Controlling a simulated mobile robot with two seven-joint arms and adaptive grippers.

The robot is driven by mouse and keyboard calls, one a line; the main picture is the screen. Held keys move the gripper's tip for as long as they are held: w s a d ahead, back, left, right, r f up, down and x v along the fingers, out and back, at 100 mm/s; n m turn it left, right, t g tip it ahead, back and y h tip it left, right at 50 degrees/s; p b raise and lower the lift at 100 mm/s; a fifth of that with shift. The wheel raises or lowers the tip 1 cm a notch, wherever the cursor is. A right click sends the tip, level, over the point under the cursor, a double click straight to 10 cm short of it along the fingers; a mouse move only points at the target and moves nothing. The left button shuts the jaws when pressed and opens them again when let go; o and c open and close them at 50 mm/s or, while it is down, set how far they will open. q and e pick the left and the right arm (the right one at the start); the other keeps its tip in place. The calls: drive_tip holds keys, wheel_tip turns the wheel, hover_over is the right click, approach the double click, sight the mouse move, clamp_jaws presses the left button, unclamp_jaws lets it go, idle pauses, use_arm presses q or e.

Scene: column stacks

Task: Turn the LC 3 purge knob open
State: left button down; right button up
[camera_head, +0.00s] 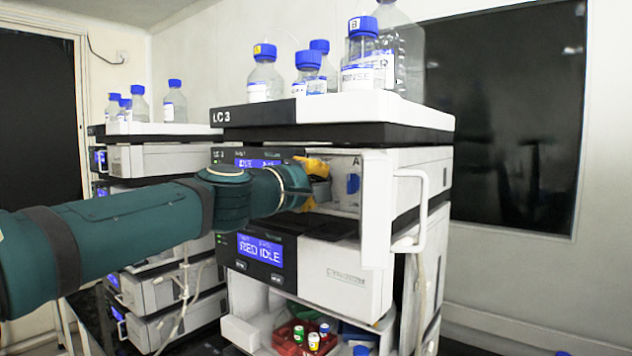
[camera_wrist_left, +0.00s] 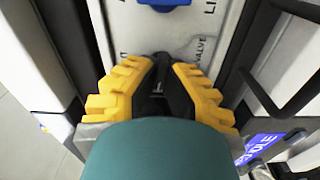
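The LC 3 stack (camera_head: 222,117) stands in the middle of the head view. Its pump module is open at the front, showing a pale panel marked A with a blue knob (camera_head: 353,184). A blue part also shows at the top edge of the left wrist view (camera_wrist_left: 165,4), above lettering ending in VALVE. My left gripper (camera_head: 318,180), with yellow fingers, is inside the opening, left of the blue knob. In the left wrist view its fingertips (camera_wrist_left: 167,64) are close together at the panel. Whether they hold anything, and the purge knob itself, I cannot make out. My right gripper is out of view.
A white open door with a handle (camera_head: 408,215) sticks out right of the opening. Capped bottles (camera_head: 361,60) stand on top. The module below shows a blue RED IDLE display (camera_head: 261,250). A red vial tray (camera_head: 290,347) is low down. Another stack (camera_head: 150,160) stands left.

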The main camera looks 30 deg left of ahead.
use_arm(q)
drive_tip(key=c, duration=1.4)
unclamp_jaws()
drive_tip(key=shift+o, duration=0.2)
drive_tip(key=s+a, duration=0.1)
drive_tip(key=s, duration=1.1)
